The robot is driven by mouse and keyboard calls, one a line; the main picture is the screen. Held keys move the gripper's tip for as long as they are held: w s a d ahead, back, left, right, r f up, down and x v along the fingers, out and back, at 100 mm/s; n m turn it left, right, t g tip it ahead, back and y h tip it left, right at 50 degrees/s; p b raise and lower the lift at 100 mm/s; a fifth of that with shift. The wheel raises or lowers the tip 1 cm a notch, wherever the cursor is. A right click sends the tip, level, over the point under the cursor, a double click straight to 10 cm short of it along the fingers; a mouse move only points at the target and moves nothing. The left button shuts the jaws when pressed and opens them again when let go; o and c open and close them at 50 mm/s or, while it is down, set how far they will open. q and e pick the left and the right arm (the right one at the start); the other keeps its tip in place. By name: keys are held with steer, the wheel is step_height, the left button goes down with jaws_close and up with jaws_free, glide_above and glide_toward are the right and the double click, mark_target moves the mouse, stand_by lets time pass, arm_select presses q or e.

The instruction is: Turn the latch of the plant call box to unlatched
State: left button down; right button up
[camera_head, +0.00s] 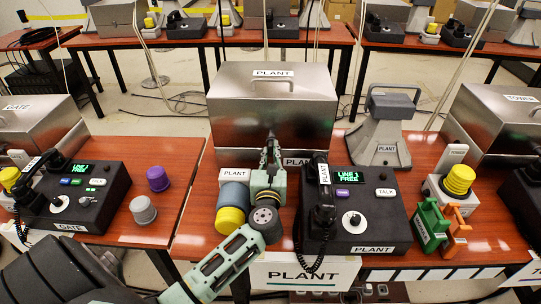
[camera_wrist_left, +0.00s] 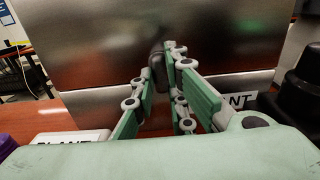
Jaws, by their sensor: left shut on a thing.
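The plant call box (camera_head: 300,115) is a closed brushed-metal box with a handle and a PLANT label on its lid. It stands at the middle of the near table. My left gripper (camera_head: 270,150) is at the box's front face, with its fingers closed around the latch. In the left wrist view the latch (camera_wrist_left: 157,65) is a small dark grey piece, seen upright between the green-padded fingers of the gripper (camera_wrist_left: 158,80). The box front (camera_wrist_left: 110,50) fills the background there. The fingers hide much of the latch, so its exact turn is hard to tell. My right gripper is not in view.
A black PLANT phone console (camera_head: 355,215) with its handset stands close right of my left arm. A grey PLANT horn (camera_head: 385,130) and green and orange tags (camera_head: 430,225) are further right. GATE equipment (camera_head: 75,195) is left.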

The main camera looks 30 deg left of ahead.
arm_select(q)
steer(key=shift+r+p, duration=0.1)
steer(key=shift+p, duration=0.25)
steer(key=m+p, duration=0.2)
steer(key=m, duration=0.1)
steer(key=shift+r+p, duration=0.15)
steer(key=shift+p, duration=0.15)
steer(key=m+p, duration=0.4)
steer(key=m, duration=0.2)
steer(key=shift+p, duration=0.35)
steer(key=m+p, duration=0.2)
steer(key=m, duration=0.3)
steer(key=shift+p, duration=0.35)
steer(key=shift+f+m+p, duration=0.2)
steer(key=shift+m+p, duration=0.65)
steer(key=shift+m, duration=1.05)
steer(key=c, duration=1.8)
jaws_free()
